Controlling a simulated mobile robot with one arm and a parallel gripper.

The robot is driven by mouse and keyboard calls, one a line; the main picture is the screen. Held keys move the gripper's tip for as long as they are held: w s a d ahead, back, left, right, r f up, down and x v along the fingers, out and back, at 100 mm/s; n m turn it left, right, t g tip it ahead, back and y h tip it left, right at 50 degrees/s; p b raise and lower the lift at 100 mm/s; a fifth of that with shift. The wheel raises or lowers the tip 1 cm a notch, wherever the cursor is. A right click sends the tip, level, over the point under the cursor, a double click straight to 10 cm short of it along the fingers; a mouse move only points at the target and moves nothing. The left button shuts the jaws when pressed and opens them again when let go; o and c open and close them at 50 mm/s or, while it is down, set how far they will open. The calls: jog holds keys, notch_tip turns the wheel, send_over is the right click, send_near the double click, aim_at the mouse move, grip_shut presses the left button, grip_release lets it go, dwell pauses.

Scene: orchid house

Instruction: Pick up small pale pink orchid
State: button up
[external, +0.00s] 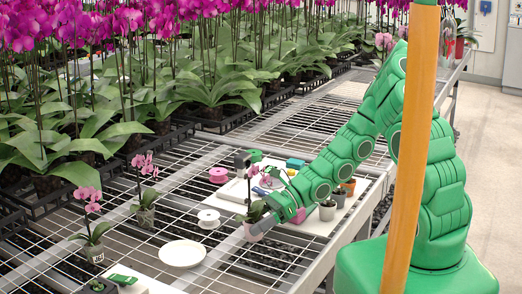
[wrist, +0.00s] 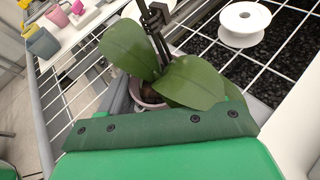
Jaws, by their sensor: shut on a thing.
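A small orchid in a pale pink pot (external: 253,232) stands upright at the bench's mesh top, with dark green leaves and a small pink bloom (external: 254,171) above. My gripper (external: 258,222) is shut on this orchid at its pot, reaching in from the right. In the wrist view the orchid's broad leaves (wrist: 190,82) spread over the pot (wrist: 146,95) and hide much of the fingers. A dark stem support rises between the leaves. Whether the pot touches the mesh cannot be told.
A white plate (external: 182,254) and a white spool (external: 208,218) lie left of my gripper. Two potted pink orchids (external: 96,240) (external: 145,200) stand farther left. A white board (external: 325,217) with tools and small pots lies behind. Tall magenta orchids fill the back; mesh is clear at upper right.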

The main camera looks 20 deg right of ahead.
aim_at(254, 206)
jog(key=c, duration=0.3)
jog(key=shift+c, duration=0.2)
jog(key=shift+r, duration=4.95)
